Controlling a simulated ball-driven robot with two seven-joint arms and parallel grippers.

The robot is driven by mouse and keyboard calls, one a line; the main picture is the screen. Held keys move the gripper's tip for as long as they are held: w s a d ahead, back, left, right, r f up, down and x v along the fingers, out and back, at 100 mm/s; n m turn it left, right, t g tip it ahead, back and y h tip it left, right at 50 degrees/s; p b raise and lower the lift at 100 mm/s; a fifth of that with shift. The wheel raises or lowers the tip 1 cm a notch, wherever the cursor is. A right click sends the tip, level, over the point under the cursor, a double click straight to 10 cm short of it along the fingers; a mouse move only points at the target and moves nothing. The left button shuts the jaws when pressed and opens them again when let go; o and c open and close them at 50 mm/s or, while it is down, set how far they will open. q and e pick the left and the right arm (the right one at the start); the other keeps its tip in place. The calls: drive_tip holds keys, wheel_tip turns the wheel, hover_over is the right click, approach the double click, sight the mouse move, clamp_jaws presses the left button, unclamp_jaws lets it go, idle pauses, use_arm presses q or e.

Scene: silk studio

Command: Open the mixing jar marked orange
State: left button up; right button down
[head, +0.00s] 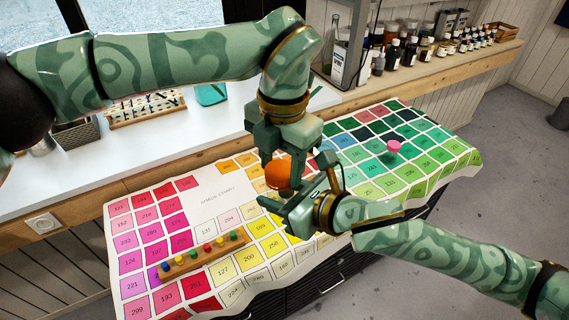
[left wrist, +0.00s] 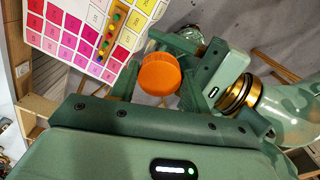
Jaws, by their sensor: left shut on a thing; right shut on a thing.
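The orange lid (head: 278,175) of the mixing jar is in the middle of the head view, above the colour chart. It also shows in the left wrist view (left wrist: 159,74), between my left fingers. My left gripper (head: 280,158) comes down from above and is shut on the orange lid. My right gripper (head: 303,194) reaches in from the right, just below the lid, and is shut on the jar body. The body is mostly hidden by the fingers; a clear part (left wrist: 153,47) shows beyond the lid in the left wrist view. I cannot tell whether lid and body are apart.
A colour chart (head: 215,195) covers the table. A wooden rack (head: 205,256) with several coloured knobs lies at its front left. A pink-topped thing (head: 393,147) stands on the green squares. Bottles (head: 393,55) line the back shelf. A bottle rack (head: 147,112) stands at the back left.

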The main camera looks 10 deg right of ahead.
use_arm(q)
drive_tip(key=n, duration=0.5)
drive_tip(key=shift+w, duration=0.3)
drive_tip(key=shift+c, duration=0.3)
use_arm(e)
drive_tip(key=shift+s+a+r+y, duration=0.15)
drive_tip(key=shift+s+a+y, duration=0.15)
drive_tip(key=shift+s+a, duration=0.2)
use_arm(q)
drive_tip(key=shift+a+r, duration=0.1)
use_arm(e)
drive_tip(key=shift+w+d, duration=0.1)
use_arm(q)
drive_tip(key=shift+r, duration=0.15)
drive_tip(key=shift+r, duration=0.8)
drive_tip(key=shift+s+r, duration=0.1)
use_arm(e)
drive_tip(key=shift+w+d, duration=0.1)
